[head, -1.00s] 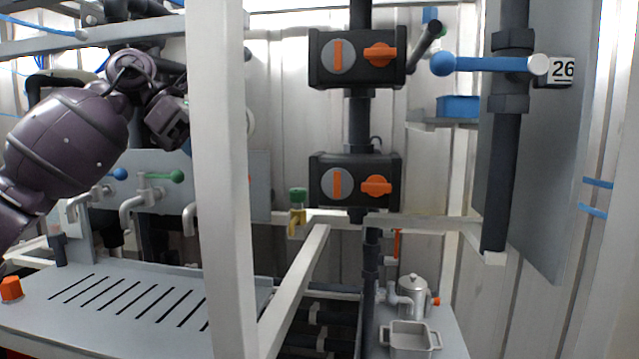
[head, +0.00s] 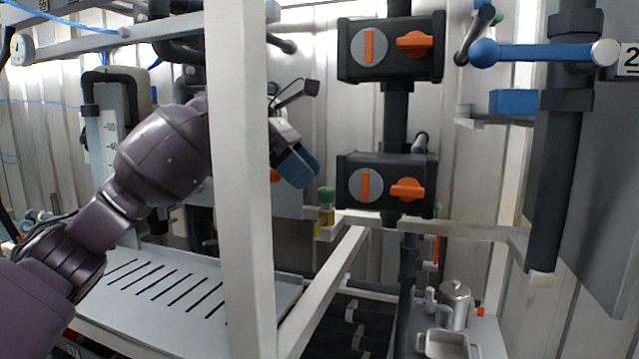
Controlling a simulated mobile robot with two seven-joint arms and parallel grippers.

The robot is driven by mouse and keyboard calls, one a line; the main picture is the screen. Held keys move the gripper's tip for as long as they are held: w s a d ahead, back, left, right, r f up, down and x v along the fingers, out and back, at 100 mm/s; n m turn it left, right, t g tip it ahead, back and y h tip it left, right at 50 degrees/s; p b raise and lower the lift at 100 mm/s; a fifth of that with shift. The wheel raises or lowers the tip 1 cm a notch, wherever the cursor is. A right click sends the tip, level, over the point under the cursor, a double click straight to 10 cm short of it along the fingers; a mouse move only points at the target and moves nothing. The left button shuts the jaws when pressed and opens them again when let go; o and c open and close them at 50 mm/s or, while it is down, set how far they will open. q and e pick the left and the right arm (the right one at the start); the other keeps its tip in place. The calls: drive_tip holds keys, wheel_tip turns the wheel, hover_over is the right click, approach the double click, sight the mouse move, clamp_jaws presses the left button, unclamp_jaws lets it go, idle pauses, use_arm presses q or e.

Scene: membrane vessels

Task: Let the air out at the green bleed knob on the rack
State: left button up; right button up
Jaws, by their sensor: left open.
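The green bleed knob (head: 326,194) sits on top of a brass-yellow fitting (head: 325,222) on the rack, just right of the white upright post. My left arm comes in from the left and passes behind that post. My left gripper (head: 302,172) shows on the right side of the post, open, with a blue-grey finger pointing down and right. It is a little above and to the left of the green knob, with a small gap in the picture. The post hides part of the wrist. I see nothing held in it. My right gripper is not in view.
The white post (head: 246,200) stands in front of my left arm. Two black boxes with orange knobs, an upper one (head: 390,68) and a lower one (head: 387,205), are right of the green knob. A blue-handled lever (head: 540,53) is farther right. A slotted grey tray (head: 190,262) lies below.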

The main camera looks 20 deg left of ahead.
sight(321, 188)
use_arm(q)
drive_tip(key=x, duration=0.3)
drive_tip(key=shift+d+f, duration=0.2)
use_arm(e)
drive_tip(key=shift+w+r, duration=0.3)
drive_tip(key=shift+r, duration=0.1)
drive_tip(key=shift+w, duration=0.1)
